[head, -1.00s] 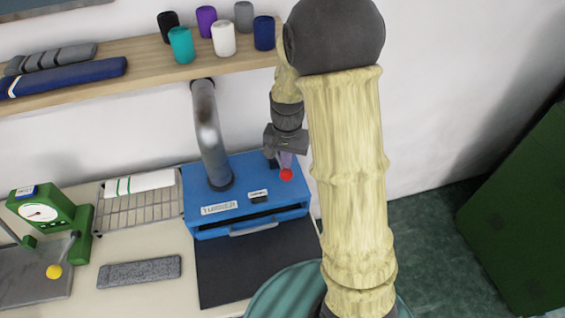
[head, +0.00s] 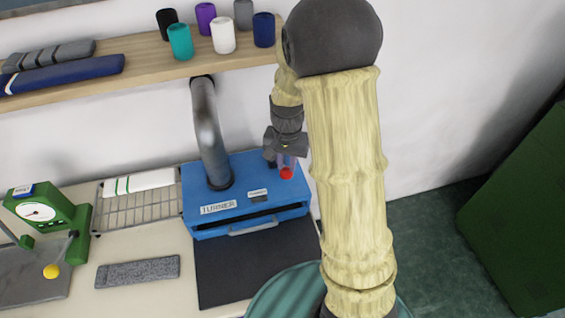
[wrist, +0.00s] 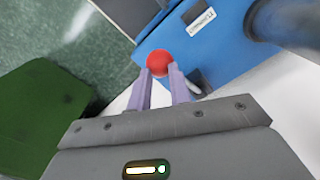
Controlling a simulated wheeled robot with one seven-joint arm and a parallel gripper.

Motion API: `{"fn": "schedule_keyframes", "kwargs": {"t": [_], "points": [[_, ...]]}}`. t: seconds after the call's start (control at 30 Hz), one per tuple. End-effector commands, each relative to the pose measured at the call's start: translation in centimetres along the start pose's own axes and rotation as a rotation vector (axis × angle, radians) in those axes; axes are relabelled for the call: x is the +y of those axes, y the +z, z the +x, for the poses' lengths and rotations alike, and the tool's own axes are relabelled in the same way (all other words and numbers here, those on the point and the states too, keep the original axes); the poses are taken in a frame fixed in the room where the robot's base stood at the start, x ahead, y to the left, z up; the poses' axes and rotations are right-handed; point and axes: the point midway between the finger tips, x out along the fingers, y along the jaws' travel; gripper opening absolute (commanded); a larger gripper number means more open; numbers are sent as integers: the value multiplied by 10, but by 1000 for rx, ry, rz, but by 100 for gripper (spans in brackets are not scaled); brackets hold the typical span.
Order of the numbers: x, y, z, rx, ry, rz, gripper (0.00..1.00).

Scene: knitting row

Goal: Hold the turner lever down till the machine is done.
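The turner (head: 240,180) is a blue box with a "TURNER" label, a dark front slot and a grey handle, on the worktop. Its lever has a red ball knob (head: 286,173) at the box's right side. In the wrist view the red knob (wrist: 160,62) lies at the tips of my gripper (wrist: 161,75). The two pale purple fingers stand apart with a gap between them. In the head view my gripper (head: 286,160) is just above the knob. I cannot tell whether the fingers touch it. The lever's shaft is mostly hidden.
A wire rack (head: 140,205), a green dial device (head: 45,213) and a grey strip (head: 138,271) lie left. A dark mat (head: 250,268) lies in front.

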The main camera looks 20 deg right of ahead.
Motion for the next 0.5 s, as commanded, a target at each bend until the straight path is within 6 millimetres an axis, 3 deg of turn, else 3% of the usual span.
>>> {"fn": "schedule_keyframes", "kwargs": {"t": [0.5], "points": [[0,0,18,-1,0,0,20]]}}
